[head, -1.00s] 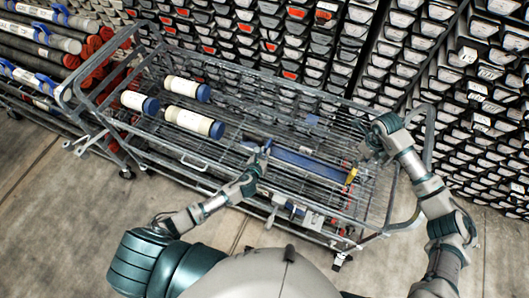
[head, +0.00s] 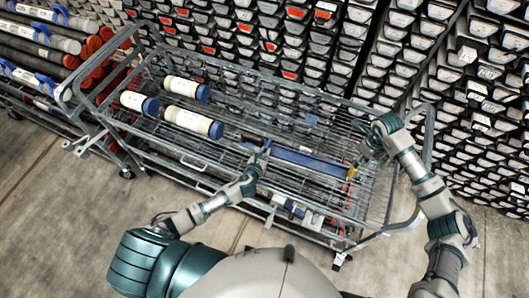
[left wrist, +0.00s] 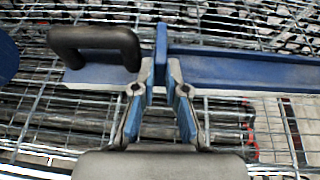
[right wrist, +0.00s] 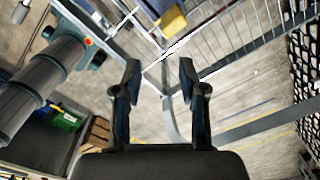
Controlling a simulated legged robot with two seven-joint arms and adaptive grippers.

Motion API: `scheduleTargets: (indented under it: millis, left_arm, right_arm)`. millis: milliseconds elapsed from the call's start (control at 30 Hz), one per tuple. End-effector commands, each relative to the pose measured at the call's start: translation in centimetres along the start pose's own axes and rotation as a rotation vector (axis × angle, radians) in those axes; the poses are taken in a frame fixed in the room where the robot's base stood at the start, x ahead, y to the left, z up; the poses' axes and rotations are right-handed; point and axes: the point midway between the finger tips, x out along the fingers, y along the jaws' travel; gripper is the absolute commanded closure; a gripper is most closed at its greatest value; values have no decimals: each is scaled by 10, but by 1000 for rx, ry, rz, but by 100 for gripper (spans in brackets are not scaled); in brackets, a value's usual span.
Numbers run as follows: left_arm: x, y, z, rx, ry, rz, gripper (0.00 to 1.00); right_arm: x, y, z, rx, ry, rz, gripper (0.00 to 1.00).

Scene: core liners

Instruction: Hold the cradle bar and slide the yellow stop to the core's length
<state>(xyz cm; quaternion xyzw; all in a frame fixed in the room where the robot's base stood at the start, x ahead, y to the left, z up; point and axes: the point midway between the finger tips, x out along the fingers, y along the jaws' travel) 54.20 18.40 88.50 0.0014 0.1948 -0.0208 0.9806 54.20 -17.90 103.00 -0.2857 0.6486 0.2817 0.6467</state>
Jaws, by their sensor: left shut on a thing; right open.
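The blue cradle bar (head: 305,160) lies in the wire cart; it also shows in the left wrist view (left wrist: 240,68). My left gripper (head: 266,149) is at the bar's left end. In the left wrist view its fingers (left wrist: 161,72) are shut on the bar's upright blue plate (left wrist: 161,45). The yellow stop (head: 352,173) is at the bar's right end. It shows at the top of the right wrist view (right wrist: 173,20), beyond the fingertips. My right gripper (head: 367,156) is open and empty, just above and to the right of the stop, apart from it.
White core liners with blue caps (head: 187,120) lie in the cart's left half. A dark handle (left wrist: 95,42) stands beside my left fingers. The cart's grey rail (head: 392,195) is close to my right arm. Racks of core trays (head: 290,40) stand behind.

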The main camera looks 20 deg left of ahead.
Motion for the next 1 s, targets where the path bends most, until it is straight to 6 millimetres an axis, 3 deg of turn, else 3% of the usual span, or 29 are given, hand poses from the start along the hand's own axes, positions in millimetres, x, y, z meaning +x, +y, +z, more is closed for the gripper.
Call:
scheduleTargets:
  millis: [33,167,600,1000]
  left_arm:
    - [0,-1,0,-3,1,1,100]
    - [0,-2,0,-2,1,1,100]
    - [0,1,0,-3,-1,0,100]
    - [0,0,1,-3,-1,0,100]
  right_arm:
    - [0,-1,-1,0,0,1,68]
    - [1,-6,-2,-59,0,2,100]
    - [6,-33,0,-642,2,0,100]
    - [17,-37,-1,-691,0,1,100]
